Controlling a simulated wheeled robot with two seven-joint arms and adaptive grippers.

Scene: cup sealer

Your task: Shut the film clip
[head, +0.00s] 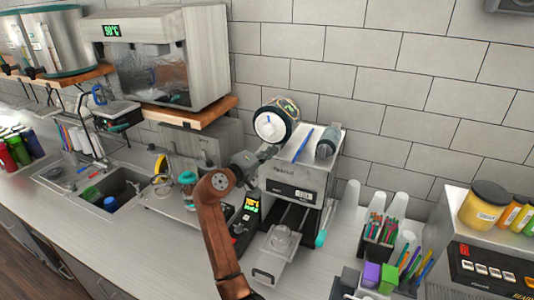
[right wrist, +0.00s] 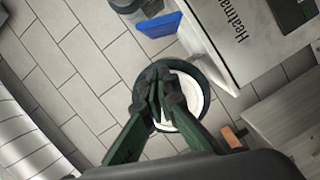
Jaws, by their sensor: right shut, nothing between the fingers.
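The cup sealer (head: 292,172) stands on the counter in the middle of the head view. A film roll (head: 271,124) with a white end and dark rim sits at its top left; its white end (right wrist: 201,101) also shows in the right wrist view. A blue strip (head: 301,143), which may be the film clip, stands on top between that roll and a smaller grey roll (head: 327,146); I cannot tell whether it is open or shut. My right gripper (head: 268,152) is shut and empty beside the film roll. In the right wrist view its fingertips (right wrist: 160,75) overlap the roll.
A clear cup (head: 282,238) sits on the sealer's pulled-out tray. A wooden shelf (head: 205,112) with a white heated cabinet is to the left. Cups and a straw holder (head: 378,236) stand to the right. The tiled wall is close behind.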

